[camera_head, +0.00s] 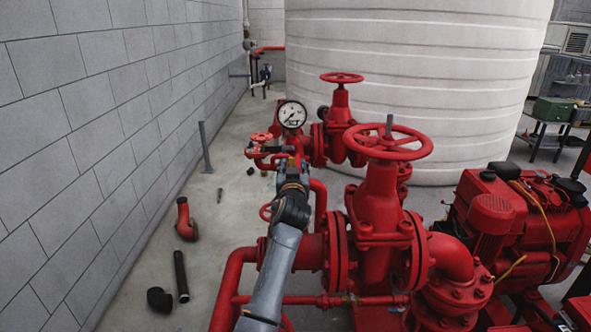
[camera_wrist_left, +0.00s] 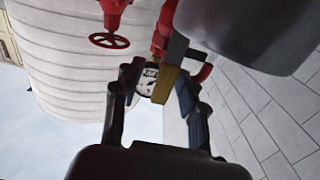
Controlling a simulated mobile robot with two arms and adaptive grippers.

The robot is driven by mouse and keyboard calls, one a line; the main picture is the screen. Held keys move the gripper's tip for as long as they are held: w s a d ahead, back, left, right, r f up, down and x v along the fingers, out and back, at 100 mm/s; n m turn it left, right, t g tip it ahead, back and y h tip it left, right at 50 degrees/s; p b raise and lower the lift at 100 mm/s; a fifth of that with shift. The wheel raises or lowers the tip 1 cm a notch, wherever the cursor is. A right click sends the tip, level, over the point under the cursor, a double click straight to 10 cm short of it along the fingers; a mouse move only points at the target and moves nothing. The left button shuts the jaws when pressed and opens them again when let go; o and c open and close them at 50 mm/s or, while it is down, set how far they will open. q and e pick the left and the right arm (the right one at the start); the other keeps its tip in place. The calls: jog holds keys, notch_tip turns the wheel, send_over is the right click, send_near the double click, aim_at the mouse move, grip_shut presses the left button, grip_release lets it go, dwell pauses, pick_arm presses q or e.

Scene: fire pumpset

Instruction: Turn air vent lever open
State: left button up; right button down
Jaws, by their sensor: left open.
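My left gripper (camera_head: 287,160) reaches in over the pump pipes, just below the white pressure gauge (camera_head: 292,114). In the left wrist view the gripper (camera_wrist_left: 154,92) is open, with dark fingers on both sides. A yellow piece (camera_wrist_left: 165,84) shows between the fingers, nearer the right one, with the gauge face (camera_wrist_left: 147,80) behind it. This yellow piece may be the air vent lever; I cannot tell for sure, nor whether a finger touches it. In the head view my gripper and wrist hide most of this spot. My right gripper is not in view.
A small red handwheel (camera_head: 262,137) is left of the gripper. Large red valve wheels (camera_head: 388,142) (camera_head: 342,78) stand to the right, and a red engine (camera_head: 515,225) further right. A grey wall (camera_head: 90,140) runs along the left. Loose pipe pieces (camera_head: 181,275) lie on the floor.

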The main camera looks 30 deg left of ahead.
pick_arm(q)
jog(key=v, duration=1.2)
jog(key=shift+d, duration=0.25)
